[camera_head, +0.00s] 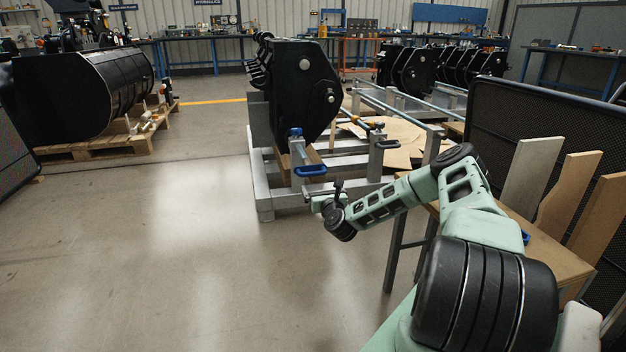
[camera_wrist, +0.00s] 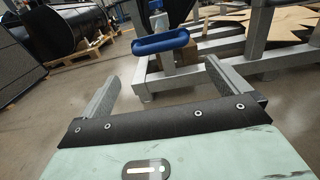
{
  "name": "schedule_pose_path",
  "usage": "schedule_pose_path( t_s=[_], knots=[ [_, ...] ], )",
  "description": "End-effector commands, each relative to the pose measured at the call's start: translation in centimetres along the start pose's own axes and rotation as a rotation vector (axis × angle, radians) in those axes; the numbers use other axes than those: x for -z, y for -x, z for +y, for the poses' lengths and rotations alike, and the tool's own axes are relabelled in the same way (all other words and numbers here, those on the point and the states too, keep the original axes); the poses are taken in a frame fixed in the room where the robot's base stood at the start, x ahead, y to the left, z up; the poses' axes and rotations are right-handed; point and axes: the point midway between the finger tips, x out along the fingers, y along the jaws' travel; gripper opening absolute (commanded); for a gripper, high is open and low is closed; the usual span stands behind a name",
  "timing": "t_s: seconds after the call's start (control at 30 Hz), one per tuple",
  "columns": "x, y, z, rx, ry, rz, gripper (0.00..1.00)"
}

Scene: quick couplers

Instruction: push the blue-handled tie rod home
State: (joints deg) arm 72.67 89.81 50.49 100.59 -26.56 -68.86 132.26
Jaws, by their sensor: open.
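A blue loop handle (camera_head: 309,170) sits low at the front of a grey steel post on the rack; in the wrist view this blue handle (camera_wrist: 160,42) lies just beyond my fingertips, near the middle of the gap. A second blue handle (camera_head: 388,144) is at the post further right. Its rod is mostly hidden, so I cannot tell how deep either rod sits. My gripper (camera_head: 314,192) is just below and in front of the nearer handle. In the wrist view my gripper (camera_wrist: 161,72) is open, with its fingers wide apart and nothing between them.
The grey steel rack (camera_head: 265,190) holds a black bucket coupler (camera_head: 300,85). A wooden bench (camera_head: 545,250) with upright boards stands right of my arm. A large black bucket (camera_head: 75,95) rests on a pallet at left. The floor (camera_head: 190,250) left of the rack is clear.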

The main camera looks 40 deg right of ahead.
Motion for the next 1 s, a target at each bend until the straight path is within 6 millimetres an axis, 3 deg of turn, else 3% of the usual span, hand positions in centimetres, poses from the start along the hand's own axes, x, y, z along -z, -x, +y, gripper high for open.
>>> schedule_pose_path(
  t_s=[0.3,0.5,0.7,1.0],
  knots=[
    [0.4,-6.8,0.1,-0.001,0.002,-0.003,1.00],
    [0.4,-10.3,0.1,-0.001,0.003,-0.001,1.00],
    [0.2,-12.1,0.1,-0.001,0.002,0.000,1.00],
    [0.0,-12.4,0.1,-0.001,0.001,0.001,1.00]
  ],
)
